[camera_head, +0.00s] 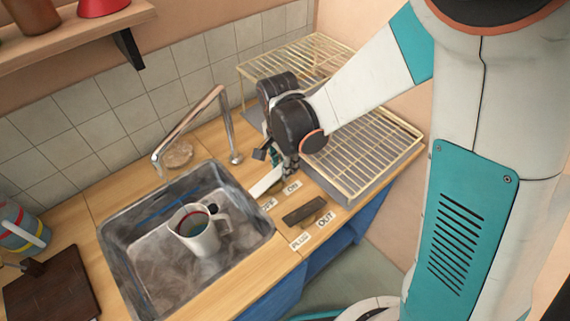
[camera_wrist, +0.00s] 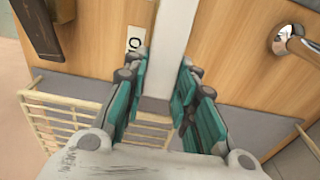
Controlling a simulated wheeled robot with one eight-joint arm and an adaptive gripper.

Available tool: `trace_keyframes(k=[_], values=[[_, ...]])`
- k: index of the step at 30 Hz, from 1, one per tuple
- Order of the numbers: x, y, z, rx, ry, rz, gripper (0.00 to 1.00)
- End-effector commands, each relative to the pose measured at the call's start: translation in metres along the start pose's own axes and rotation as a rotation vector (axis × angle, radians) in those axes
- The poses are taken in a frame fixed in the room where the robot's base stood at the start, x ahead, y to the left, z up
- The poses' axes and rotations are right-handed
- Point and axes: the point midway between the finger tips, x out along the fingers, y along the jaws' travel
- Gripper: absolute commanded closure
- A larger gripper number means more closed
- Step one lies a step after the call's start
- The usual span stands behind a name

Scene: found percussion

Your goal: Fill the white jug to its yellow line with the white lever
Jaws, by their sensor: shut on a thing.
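The white jug (camera_head: 199,238) stands in the metal sink (camera_head: 128,262), its handle to the right. Its inside looks dark with some red at the rim; I cannot make out the yellow line or a water level. The white lever (camera_head: 266,182) lies on the counter right of the sink, beside the ON label (camera_head: 292,187) and a partly hidden label. My gripper (camera_head: 286,170) is shut on the lever's far part. In the wrist view the white lever (camera_wrist: 177,35) runs between the teal fingers of my gripper (camera_wrist: 164,62).
A metal tap (camera_head: 190,125) arches over the sink's back edge; I see no clear stream. A dark lever (camera_head: 304,211) sits by PLUG and OUT labels. A wire dish rack (camera_head: 365,150) stands right of my gripper. A dark board (camera_head: 50,288) lies left of the sink.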

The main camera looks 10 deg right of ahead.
Motion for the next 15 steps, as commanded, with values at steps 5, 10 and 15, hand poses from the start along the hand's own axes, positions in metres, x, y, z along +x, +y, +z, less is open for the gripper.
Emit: trace_keyframes(k=[5,10,15], values=[[-0.0027,0.0002,0.0024,-0.003,0.060,-0.001,0.98],[-0.0029,0.0002,0.0016,-0.001,0.063,-0.002,0.98],[-0.0029,0.0001,0.0016,-0.001,0.062,-0.002,0.56]])
